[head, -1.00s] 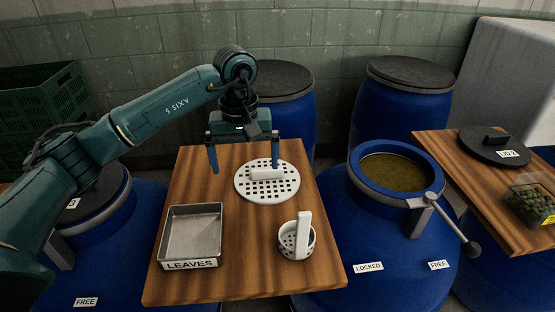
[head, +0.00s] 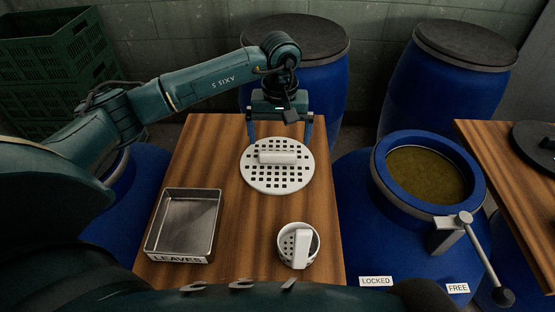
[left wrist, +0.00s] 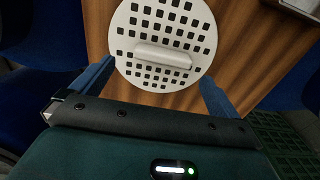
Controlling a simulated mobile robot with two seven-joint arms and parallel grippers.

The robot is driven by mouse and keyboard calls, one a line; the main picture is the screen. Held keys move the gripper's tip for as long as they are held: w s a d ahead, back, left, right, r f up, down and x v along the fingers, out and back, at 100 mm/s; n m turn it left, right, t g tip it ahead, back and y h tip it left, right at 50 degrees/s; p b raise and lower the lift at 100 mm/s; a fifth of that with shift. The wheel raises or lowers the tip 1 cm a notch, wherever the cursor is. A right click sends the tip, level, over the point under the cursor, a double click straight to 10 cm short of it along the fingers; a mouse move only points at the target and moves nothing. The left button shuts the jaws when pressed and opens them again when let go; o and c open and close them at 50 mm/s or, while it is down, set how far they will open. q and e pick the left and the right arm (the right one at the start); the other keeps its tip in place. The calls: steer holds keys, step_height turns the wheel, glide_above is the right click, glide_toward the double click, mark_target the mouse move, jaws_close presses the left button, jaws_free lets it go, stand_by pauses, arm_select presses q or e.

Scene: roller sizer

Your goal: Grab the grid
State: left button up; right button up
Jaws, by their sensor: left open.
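The grid (head: 277,181) is a white round plate with square holes and a raised white bar handle (head: 278,157) across it. It lies flat on the wooden table, toward the far side. My left gripper (head: 280,146) is open, with its two blue fingers spread wide over the far part of the grid, one to each side of the handle. In the left wrist view the grid (left wrist: 150,79) and its handle (left wrist: 163,57) show ahead of the open fingers (left wrist: 152,78), with nothing between them. My right gripper is not in view.
An open blue barrel (head: 385,205) with murky liquid and a lever (head: 480,248) stands right. Closed barrels (head: 295,45) stand behind.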

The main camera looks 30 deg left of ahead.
mark_target(278, 152)
arm_select(q)
steer(key=shift+s+a+f+p, duration=0.1)
steer(key=shift+f+p, duration=0.25)
steer(key=shift+f, duration=1.05)
steer(key=shift+s+a+f+p, duration=0.1)
steer(key=shift+f+p, duration=0.2)
steer(key=shift+f, duration=1.05)
steer(key=shift+c, duration=0.3)
steer(key=shift+w, duration=0.1)
steer(key=c, duration=1)
